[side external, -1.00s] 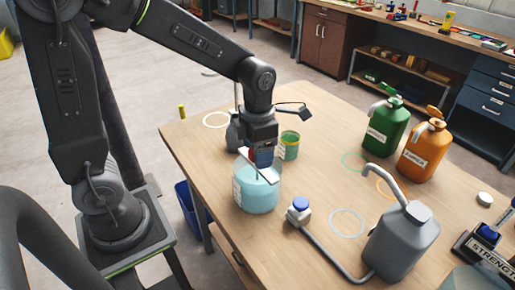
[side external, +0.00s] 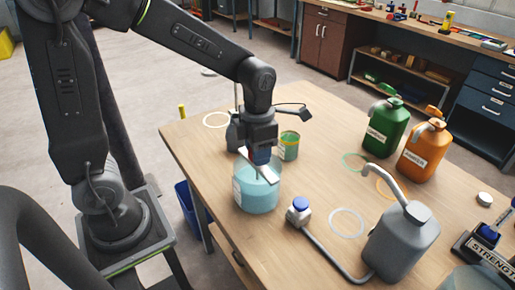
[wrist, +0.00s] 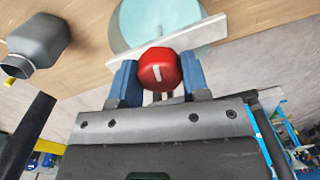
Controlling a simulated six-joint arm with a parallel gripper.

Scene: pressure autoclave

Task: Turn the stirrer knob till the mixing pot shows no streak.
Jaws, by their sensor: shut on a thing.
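The mixing pot (side external: 256,193) is a clear vessel with pale teal contents and a white label, near the table's left edge. A pale bar (side external: 262,170) lies across its top. The red stirrer knob (wrist: 158,69) has a white mark on its face and sits above the bar. My gripper (side external: 262,158) points down over the pot, with its blue fingers (wrist: 158,78) shut on the knob from both sides. In the wrist view the pot (wrist: 143,22) is partly covered by the bar and knob. I cannot make out a streak in the contents.
A green tin (side external: 289,146) stands close behind the pot. A grey jug (side external: 402,240), a green jug (side external: 384,128) and an orange jug (side external: 422,150) stand to the right. A blue-capped fitting (side external: 300,209) on a pipe is near the pot's right. Coloured rings mark bare table.

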